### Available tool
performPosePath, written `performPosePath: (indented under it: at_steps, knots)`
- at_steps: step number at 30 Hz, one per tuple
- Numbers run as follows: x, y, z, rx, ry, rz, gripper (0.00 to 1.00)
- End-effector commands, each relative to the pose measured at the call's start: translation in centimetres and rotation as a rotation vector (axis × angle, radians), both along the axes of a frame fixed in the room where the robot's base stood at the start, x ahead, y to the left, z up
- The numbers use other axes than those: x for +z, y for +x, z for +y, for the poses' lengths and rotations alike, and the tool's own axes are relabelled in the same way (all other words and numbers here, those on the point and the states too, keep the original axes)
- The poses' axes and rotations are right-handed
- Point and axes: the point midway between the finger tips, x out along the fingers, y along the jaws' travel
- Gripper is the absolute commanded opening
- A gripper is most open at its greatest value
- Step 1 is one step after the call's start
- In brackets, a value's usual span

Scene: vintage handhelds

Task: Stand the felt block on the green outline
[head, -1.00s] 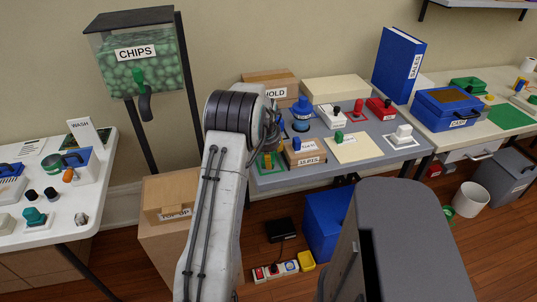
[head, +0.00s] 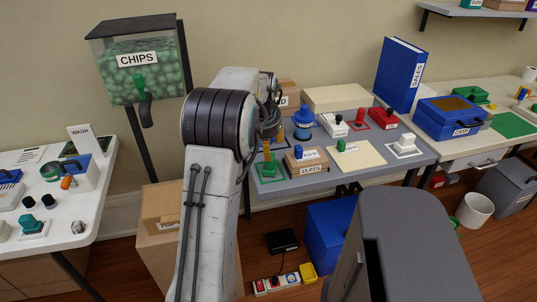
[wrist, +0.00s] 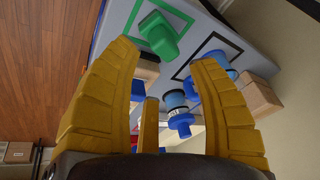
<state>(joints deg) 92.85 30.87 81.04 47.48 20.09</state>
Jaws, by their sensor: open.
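A green block, which I take to be the felt block (head: 268,168), stands upright on the green outline (head: 259,179) at the near left corner of the grey table. In the wrist view the block (wrist: 159,36) sits within the green outline (wrist: 191,20), apparently clear of its edges. My gripper (wrist: 167,58) is open, its yellow fingers spread wide with nothing held between them. It is above and beside the block, apart from it. In the head view my arm hides most of the gripper (head: 273,142).
A blue stamp-like piece (head: 304,118) stands behind, by a black outline (wrist: 220,40). A labelled cardboard box (head: 305,160) is right of the block. Red (head: 383,117) and white (head: 405,141) pieces stand farther right. A chips bin (head: 138,62) stands at left.

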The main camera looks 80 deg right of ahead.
Motion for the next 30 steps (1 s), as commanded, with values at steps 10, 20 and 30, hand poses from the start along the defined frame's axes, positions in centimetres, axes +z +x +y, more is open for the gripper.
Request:
performPosePath:
  at_steps: [10, 20, 30]
  knots:
    - [1.6, 0.1, 0.6, 0.0, 0.0, 0.0, 0.54]
    - [2.2, 2.5, 1.4, 0.054, 0.001, 0.003, 0.54]
    - [5.6, 20.8, 14.2, 0.566, 0.015, 0.037, 0.54]
